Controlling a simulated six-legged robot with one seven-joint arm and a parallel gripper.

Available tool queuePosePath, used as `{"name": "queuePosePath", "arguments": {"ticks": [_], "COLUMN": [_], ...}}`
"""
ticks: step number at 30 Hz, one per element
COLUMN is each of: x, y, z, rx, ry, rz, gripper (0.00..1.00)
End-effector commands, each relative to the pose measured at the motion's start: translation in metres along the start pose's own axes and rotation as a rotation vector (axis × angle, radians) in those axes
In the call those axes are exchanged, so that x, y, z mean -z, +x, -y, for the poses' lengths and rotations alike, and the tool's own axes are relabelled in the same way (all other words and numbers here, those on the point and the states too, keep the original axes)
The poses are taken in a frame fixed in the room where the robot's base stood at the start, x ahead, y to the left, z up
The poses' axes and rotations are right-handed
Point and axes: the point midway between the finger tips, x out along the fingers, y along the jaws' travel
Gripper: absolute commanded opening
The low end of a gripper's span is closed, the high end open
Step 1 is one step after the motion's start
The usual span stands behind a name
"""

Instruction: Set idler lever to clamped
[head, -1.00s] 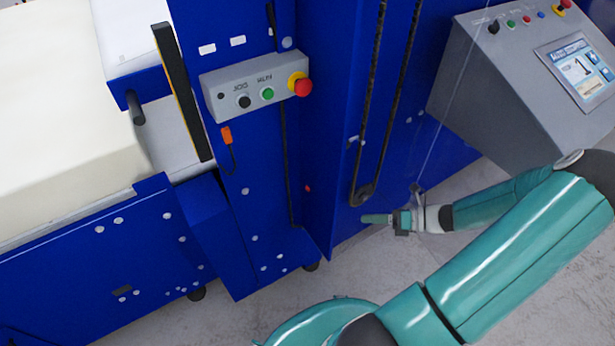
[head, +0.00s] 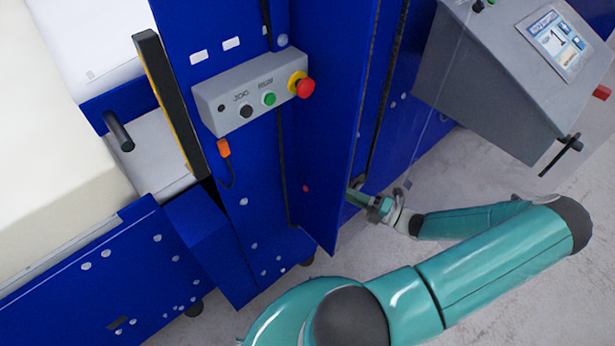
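My gripper (head: 358,198) is low at the right edge of a blue machine panel (head: 322,120), by the lower end of a dark chain or belt (head: 378,120). Its fingertips are partly hidden by the panel edge, and I cannot tell whether they are open or touching anything. I cannot make out the idler lever for certain; the spot around the bottom of the chain is hidden by the panel and my gripper.
A button box (head: 255,95) with a red stop knob is on the machine's front. A grey console (head: 500,75) with a screen stands at upper right. Cream foam (head: 55,170) lies at left.

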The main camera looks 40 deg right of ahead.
Motion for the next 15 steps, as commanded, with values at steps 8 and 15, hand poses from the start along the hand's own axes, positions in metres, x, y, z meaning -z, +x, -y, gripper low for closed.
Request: {"name": "queuePosePath", "arguments": {"ticks": [8, 15], "x": [0.001, 0.002], "y": [0.036, 0.085], "z": [-0.001, -0.001], "rx": [-0.002, -0.002], "ry": [0.0, 0.0], "rz": [-0.001, -0.001], "gripper": [0.3, 0.3]}}
